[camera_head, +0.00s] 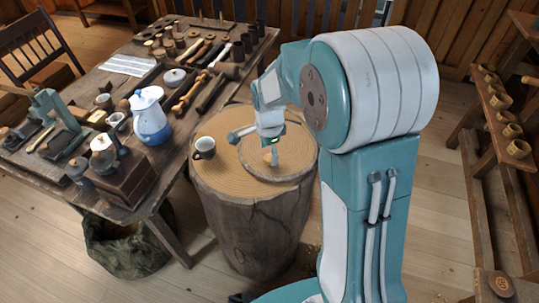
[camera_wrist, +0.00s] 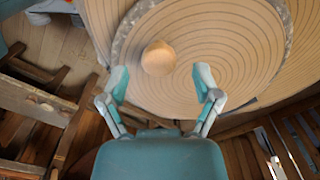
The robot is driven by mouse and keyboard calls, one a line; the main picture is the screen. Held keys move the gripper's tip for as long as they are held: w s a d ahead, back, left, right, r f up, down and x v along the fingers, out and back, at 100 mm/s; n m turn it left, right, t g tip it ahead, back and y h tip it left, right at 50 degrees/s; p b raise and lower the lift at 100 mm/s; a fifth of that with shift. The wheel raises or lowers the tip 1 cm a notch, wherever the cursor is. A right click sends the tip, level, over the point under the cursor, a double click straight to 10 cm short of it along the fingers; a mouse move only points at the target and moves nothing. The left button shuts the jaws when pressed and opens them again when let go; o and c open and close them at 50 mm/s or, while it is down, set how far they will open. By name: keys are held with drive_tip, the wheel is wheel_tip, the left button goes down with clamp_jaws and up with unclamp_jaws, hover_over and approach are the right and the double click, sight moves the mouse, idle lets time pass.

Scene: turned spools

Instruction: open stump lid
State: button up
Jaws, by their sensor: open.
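The stump (camera_head: 245,225) stands upright beside the table. Its round lid (camera_head: 292,168) lies on the right part of the stump's top. In the wrist view the lid (camera_wrist: 215,50) shows rings and a rough grey rim, and a round wooden knob (camera_wrist: 158,58) stands up from it. My gripper (camera_wrist: 162,84) is open and empty. Its two fingers are spread wide, and the knob appears between and just beyond the fingertips. Whether a finger touches the lid I cannot tell. In the head view my gripper hangs over the lid and partly hides the knob.
The table (camera_head: 160,192) at left carries a blue-white jug (camera_head: 151,117), spools and tools. A rack with wooden cups (camera_head: 509,131) stands at far right. A dark sack (camera_head: 128,245) lies under the table.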

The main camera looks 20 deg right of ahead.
drive_tip(key=shift+a+f, duration=0.2)
drive_tip(key=shift+f, duration=0.6)
drive_tip(key=shift+d+f, duration=0.1)
drive_tip(key=shift+d, duration=0.35)
drive_tip(key=c, duration=0.7)
clamp_jaws()
drive_tip(key=shift+a, duration=0.1)
